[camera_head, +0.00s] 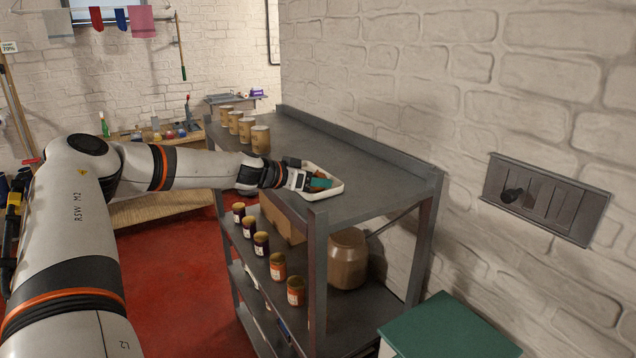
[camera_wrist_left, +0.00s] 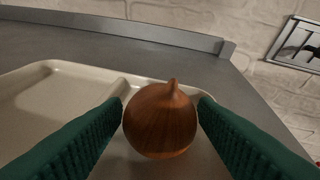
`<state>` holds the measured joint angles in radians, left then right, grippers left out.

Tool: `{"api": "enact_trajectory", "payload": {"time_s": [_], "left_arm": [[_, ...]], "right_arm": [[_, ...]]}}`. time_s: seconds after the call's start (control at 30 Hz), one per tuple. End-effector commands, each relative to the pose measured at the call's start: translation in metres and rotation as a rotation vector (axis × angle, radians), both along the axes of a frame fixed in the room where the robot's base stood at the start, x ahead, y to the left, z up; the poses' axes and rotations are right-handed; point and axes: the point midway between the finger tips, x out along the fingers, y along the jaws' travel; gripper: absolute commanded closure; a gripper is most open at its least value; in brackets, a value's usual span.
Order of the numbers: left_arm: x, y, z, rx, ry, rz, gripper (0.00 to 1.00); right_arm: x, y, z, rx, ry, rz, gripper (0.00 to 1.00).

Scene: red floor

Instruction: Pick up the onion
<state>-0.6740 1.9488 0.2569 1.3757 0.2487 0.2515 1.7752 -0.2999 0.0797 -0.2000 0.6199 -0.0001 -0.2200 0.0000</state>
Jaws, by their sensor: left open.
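A brown onion (camera_wrist_left: 160,122) sits in a white divided tray (camera_wrist_left: 52,70) in the left wrist view, between the two green fingers of my left gripper (camera_wrist_left: 162,118). The fingers are open, one on each side of it, and I cannot tell whether either touches it. In the head view, my left gripper (camera_head: 318,183) reaches over the tray (camera_head: 327,193) on the shelf's top, and its green fingers hide most of the onion. My right gripper is not in view.
The tray stands near the front edge of a grey metal shelf (camera_head: 372,178). Several tan cans (camera_head: 260,140) line its far left edge. Several jars (camera_head: 278,267) and a large brown pot (camera_head: 347,260) stand on a lower level. A white brick wall borders the shelf.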

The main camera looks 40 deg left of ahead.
Motion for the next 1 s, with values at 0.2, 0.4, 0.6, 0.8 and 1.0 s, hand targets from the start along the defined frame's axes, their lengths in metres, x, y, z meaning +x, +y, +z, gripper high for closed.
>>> {"api": "enact_trajectory", "payload": {"time_s": [0.2, 0.4, 0.6, 0.8, 1.0], "left_arm": [[0.002, 0.000, 0.000, 0.000, 0.000, 0.000, 0.46], [0.002, 0.000, -0.001, 0.000, 0.000, 0.000, 0.64], [0.002, 0.000, 0.000, 0.000, -0.001, 0.000, 0.80], [0.002, 0.000, 0.001, -0.001, -0.001, -0.001, 0.80], [0.002, -0.001, 0.014, 0.001, -0.003, -0.002, 0.80]], "right_arm": [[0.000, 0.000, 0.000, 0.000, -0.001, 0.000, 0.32], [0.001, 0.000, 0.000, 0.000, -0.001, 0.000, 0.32], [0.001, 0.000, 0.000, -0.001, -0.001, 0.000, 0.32], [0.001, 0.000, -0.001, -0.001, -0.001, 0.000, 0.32], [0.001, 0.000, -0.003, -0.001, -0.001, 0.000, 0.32]]}}
